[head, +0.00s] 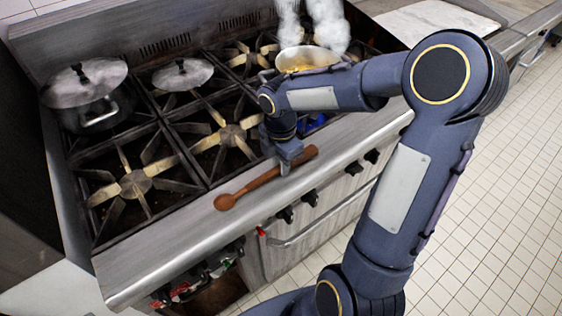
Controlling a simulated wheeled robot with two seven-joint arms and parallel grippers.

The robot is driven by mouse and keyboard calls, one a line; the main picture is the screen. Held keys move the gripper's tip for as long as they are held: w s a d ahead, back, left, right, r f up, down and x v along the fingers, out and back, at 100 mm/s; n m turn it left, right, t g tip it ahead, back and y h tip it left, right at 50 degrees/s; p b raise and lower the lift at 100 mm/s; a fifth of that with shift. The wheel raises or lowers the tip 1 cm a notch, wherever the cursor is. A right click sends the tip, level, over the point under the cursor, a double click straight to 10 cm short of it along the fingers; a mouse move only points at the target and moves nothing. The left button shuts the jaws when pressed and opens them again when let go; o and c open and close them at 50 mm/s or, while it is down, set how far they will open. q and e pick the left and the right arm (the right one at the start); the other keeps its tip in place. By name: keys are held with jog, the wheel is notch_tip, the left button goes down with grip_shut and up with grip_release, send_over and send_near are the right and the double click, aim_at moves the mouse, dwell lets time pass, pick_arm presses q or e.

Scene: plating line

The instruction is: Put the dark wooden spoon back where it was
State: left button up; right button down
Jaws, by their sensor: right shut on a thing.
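The dark wooden spoon (256,185) is at the steel front ledge of the stove, its bowl toward the lower left and its handle toward the upper right. My right gripper (287,168) is shut on the spoon's handle near its upper end. The fingertips are small here, and I cannot tell whether the spoon rests on the ledge or hangs just above it. My left gripper is not in view.
The stove has several burner grates (133,184). A large lidded pot (95,115) and a smaller lidded pan (183,75) stand at the left. A steaming pot (305,58) with yellow contents is behind my right forearm. Knobs (310,197) line the stove's front.

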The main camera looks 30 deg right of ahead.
jog(key=c, duration=1.3)
grip_release()
jog(key=shift+o, duration=0.2)
notch_tip(320, 180, up, 12)
jog(key=s+a+f+m+t+y, duration=0.1)
jog(key=s+a+m+t+y, duration=0.1)
jog(key=s+m, duration=0.6)
jog(key=s+a+f+m+t+y, duration=0.1)
jog(key=s+a+f+m+t, duration=0.1)
jog(key=s+a+m, duration=0.3)
jog(key=shift+s+f+m+t+y+p, duration=0.15)
jog(key=shift+s+m+t+y+p, duration=0.45)
jog(key=shift+s+m, duration=2.4)
jog(key=shift+w+m, duration=0.9)
